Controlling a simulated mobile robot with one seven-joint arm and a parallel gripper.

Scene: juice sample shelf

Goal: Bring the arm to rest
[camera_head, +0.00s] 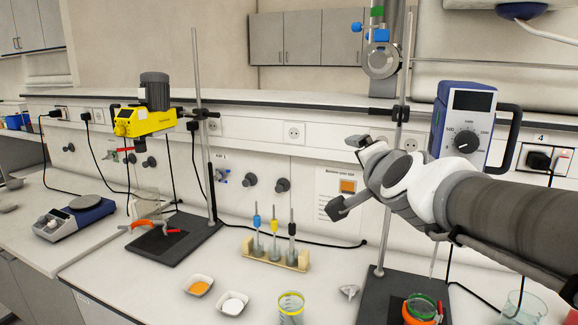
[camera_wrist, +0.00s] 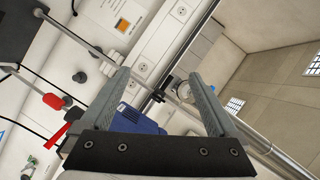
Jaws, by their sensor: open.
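My gripper (camera_head: 352,178) is raised in the air over the right part of the bench in the head view. Its two fingers are spread wide with nothing between them. In the wrist view my gripper (camera_wrist: 158,98) also shows open and empty, its fingers pointing away toward the back wall. My arm comes in from the right edge and hides part of the wall and bench behind it.
A metal stand rod (camera_head: 390,230) rises close behind my gripper. A blue meter (camera_head: 465,125) sits right of it. Below are a wooden rack (camera_head: 262,256), two small dishes (camera_head: 199,285) (camera_head: 233,303) and a yellow-rimmed beaker (camera_head: 291,308). A yellow stirrer (camera_head: 145,122) stands at left.

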